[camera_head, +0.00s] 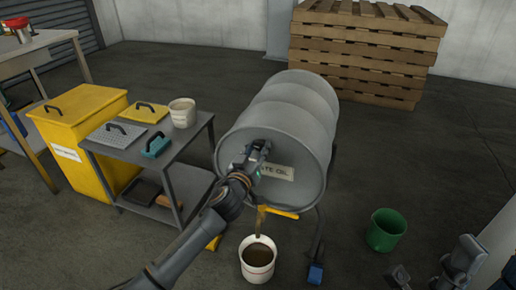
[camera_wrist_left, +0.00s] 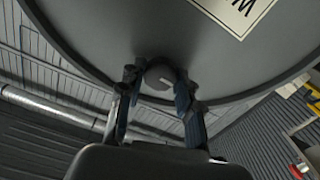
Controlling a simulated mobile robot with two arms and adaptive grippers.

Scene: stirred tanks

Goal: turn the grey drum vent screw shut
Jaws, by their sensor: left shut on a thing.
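The grey drum (camera_head: 300,110) lies on its side with its labelled end facing me; the end also fills the top of the left wrist view (camera_wrist_left: 110,30). The vent screw (camera_wrist_left: 160,76) is a small round grey knob with a pale mark, near the drum's rim. My left gripper (camera_head: 257,150) is at the upper part of the drum's end. In the left wrist view its two fingers (camera_wrist_left: 158,88) are on either side of the screw, shut on it. The fingers hide the screw in the head view. Dark parts at the lower right appear to be my right arm and gripper (camera_head: 460,262).
A brown stream (camera_head: 260,220) runs from below the drum into a white bucket (camera_head: 257,258) of brown liquid. An orange-yellow piece (camera_head: 281,212) is beside it. A grey cart (camera_head: 175,150) and yellow bin (camera_head: 75,130) stand left, a green bucket (camera_head: 386,230) right, pallets (camera_head: 365,50) behind.

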